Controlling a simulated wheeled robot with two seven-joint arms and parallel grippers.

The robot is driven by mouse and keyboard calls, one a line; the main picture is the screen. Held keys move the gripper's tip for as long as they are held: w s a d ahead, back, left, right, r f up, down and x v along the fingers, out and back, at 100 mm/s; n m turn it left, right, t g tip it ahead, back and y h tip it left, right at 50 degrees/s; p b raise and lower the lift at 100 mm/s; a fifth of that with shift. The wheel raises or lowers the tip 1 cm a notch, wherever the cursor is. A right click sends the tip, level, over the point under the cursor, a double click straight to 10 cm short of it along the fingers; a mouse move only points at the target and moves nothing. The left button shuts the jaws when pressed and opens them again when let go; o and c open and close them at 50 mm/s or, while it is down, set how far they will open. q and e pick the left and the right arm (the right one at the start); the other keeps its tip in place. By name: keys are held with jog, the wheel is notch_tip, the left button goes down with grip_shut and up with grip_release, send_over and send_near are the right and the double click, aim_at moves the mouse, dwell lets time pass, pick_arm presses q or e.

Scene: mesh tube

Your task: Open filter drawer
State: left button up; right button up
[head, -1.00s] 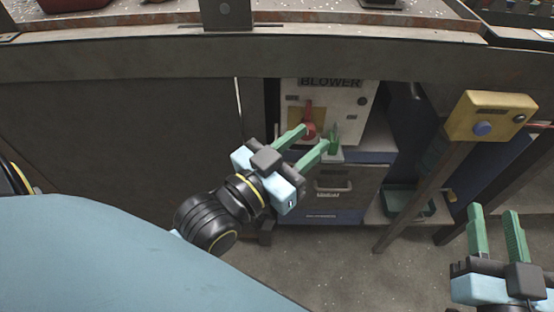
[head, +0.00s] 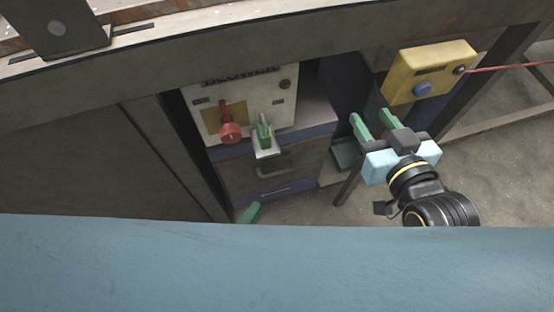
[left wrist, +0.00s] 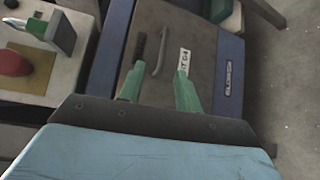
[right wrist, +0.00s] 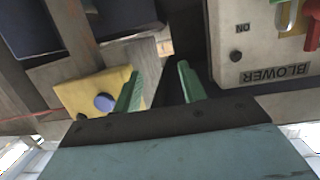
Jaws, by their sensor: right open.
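The filter drawer (head: 255,178) is a dark grey-brown front with a blue lower edge, below the blower panel, and looks shut. Its bar handle (head: 287,165) also shows in the left wrist view (left wrist: 160,52), beside a white label. My left gripper (left wrist: 158,92) is open in that view, with its green fingers apart and the handle ahead of them, not between them. In the head view only one green fingertip (head: 250,212) shows at the drawer's lower edge; my blue arm hides the rest. My right gripper (head: 375,122) is open and empty, right of the cabinet and below the yellow box.
The blower panel (head: 202,122) carries a red knob (head: 230,133) and a green lever (head: 264,130) above the drawer. A yellow box with a blue button (head: 422,88) stands on a post at right. Open floor lies at right.

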pick_arm(q)
jog(key=f+b+x, duration=0.1)
jog(key=b+x, duration=0.2)
jog(key=x, duration=0.9)
jog(key=shift+w+a+b, duration=0.15)
jog(key=shift+w+b, duration=0.25)
jog(key=shift+w, duration=0.05)
pick_arm(e)
notch_tip(320, 180, up, 12)
jog(key=s+a+t+y, duration=0.1)
jog(key=t+y, duration=0.2)
jog(key=t, duration=0.5)
jog(key=shift+s+a+t, duration=0.25)
jog(key=shift+s+t, duration=0.05)
jog(key=shift+s, duration=0.1)
pick_arm(q)
jog(key=shift+f, duration=0.15)
pick_arm(e)
jog(key=shift+f, duration=0.1)
pick_arm(q)
grip_shut()
